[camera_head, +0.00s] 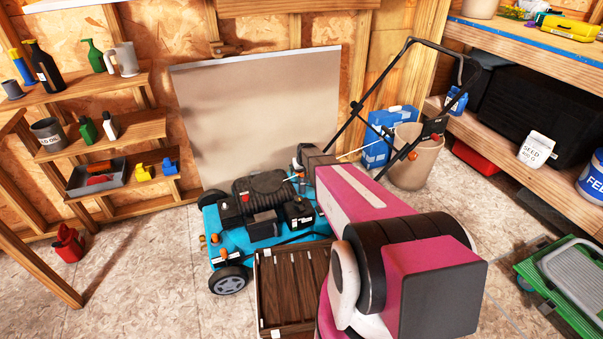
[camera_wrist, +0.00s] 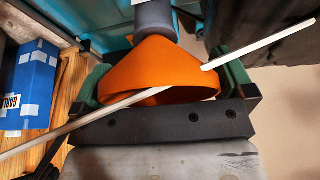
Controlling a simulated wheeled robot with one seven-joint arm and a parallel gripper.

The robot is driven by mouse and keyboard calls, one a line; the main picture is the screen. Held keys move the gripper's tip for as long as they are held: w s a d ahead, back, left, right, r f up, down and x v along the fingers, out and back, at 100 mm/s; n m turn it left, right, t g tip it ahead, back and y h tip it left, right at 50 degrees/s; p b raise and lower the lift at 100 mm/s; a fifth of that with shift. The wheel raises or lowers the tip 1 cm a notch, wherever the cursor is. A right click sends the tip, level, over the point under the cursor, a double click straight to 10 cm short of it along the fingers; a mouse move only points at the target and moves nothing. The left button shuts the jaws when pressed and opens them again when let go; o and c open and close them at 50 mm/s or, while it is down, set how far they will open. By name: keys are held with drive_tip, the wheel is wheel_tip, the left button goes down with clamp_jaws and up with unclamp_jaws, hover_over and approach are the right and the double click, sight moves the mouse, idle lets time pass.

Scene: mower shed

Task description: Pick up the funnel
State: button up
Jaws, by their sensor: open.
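The orange funnel (camera_wrist: 150,65) is in the wrist view, between the two green fingers of my gripper (camera_wrist: 164,80). Its wide mouth faces toward my palm and its narrow end meets a dark grey cylinder (camera_wrist: 154,16). My gripper is open around the funnel; I cannot tell whether either finger touches it. A long pale stick (camera_wrist: 60,131) crosses the funnel's mouth and passes between the fingers; part of it is hidden at the funnel's wall. In the head view my arm hides most of the gripper and funnel.
The blue mower (camera_head: 226,236) stands beside my arm, its black handle rising to the right. A beige bin (camera_head: 420,165) and a blue box (camera_head: 378,135) stand behind. A dark slatted crate (camera_head: 292,285) is in front.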

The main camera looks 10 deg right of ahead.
drive_tip(key=c, duration=0.7)
drive_tip(key=shift+o, duration=0.2)
drive_tip(key=shift+r, duration=0.1)
drive_tip(key=shift+r, duration=0.45)
wheel_tip(320, 180, up, 4)
drive_tip(key=shift+f, duration=0.25)
drive_tip(key=w+a+r, duration=0.2)
drive_tip(key=a+r, duration=0.5)
drive_tip(key=a, duration=0.4)
wheel_tip(320, 180, up, 6)
drive_tip(key=shift+s+a, duration=0.15)
drive_tip(key=shift+a, duration=0.1)
